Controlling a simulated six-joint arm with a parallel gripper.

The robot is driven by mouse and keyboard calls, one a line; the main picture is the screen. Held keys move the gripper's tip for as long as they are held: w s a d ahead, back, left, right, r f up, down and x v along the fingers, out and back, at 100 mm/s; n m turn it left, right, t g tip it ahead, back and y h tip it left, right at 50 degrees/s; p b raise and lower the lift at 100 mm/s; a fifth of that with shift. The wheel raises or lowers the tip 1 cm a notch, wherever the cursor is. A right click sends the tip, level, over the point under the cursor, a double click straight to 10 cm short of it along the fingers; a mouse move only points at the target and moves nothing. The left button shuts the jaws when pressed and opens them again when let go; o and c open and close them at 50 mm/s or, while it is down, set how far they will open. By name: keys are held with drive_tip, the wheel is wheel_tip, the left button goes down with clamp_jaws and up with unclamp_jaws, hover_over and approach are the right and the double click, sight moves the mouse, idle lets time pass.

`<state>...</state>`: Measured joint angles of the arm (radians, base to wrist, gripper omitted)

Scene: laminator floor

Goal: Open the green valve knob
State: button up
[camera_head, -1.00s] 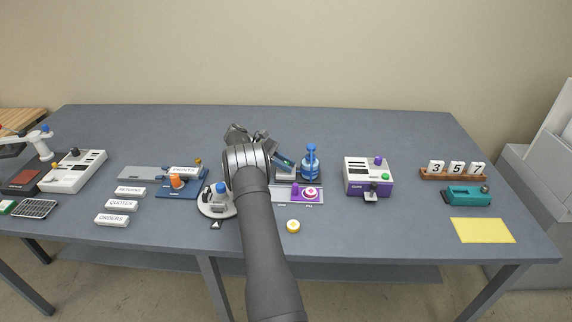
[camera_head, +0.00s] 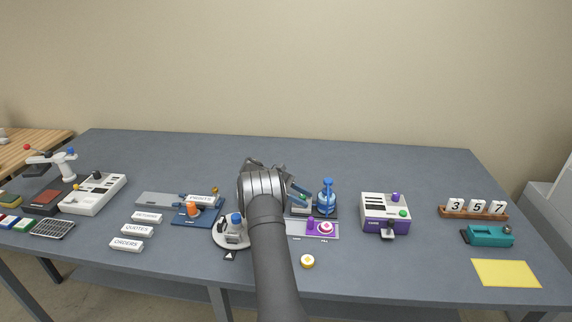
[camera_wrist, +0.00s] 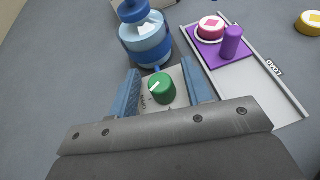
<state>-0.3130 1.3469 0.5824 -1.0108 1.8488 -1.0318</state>
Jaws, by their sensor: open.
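The green valve knob (camera_wrist: 162,89) shows in the wrist view, a round green knob with a white pointer mark on a pale plate. It sits between the two blue fingers of my gripper (camera_wrist: 158,88), which are apart with a gap on each side of the knob. A blue bottle-like vessel (camera_wrist: 146,36) stands just beyond the knob; it also shows in the head view (camera_head: 327,198). In the head view my arm hides most of the knob's place, and my gripper (camera_head: 298,191) is partly visible beside the vessel.
A tray with a purple pad (camera_wrist: 222,48), a purple peg and a pink-topped round piece lies right of the knob. A purple-and-white box (camera_head: 385,214) stands further right. A round white device (camera_head: 231,232) is left of my arm. The back of the table is clear.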

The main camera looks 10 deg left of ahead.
drive_tip(key=n+t, duration=0.4)
drive_tip(key=t, duration=0.1)
drive_tip(key=shift+n, duration=0.3)
drive_tip(key=n+t+y, duration=0.2)
drive_tip(key=n+t, duration=0.2)
drive_tip(key=shift+s+t, duration=0.1)
drive_tip(key=shift+t, duration=0.3)
drive_tip(key=shift+n+t+y, duration=0.6)
drive_tip(key=shift+n+t, duration=0.2)
drive_tip(key=shift+n, duration=0.1)
drive_tip(key=shift+s+a+r+n+t+y, duration=0.1)
drive_tip(key=shift+a+n+t+y, duration=0.1)
drive_tip(key=shift+n+t+y, duration=0.15)
drive_tip(key=v, duration=1.7)
drive_tip(key=w+d+r+m+g+y, duration=0.2)
drive_tip(key=r+m, duration=0.4)
drive_tip(key=m, duration=0.7)
drive_tip(key=w+d+r+m+g+y, duration=0.2)
drive_tip(key=w+r+m+g, duration=0.3)
drive_tip(key=m, duration=0.8)
drive_tip(key=shift+w+d+r+m+y, duration=0.2)
drive_tip(key=shift+w+r+m+y, duration=0.15)
drive_tip(key=shift+r+y, duration=0.25)
drive_tip(key=shift+f, duration=0.1)
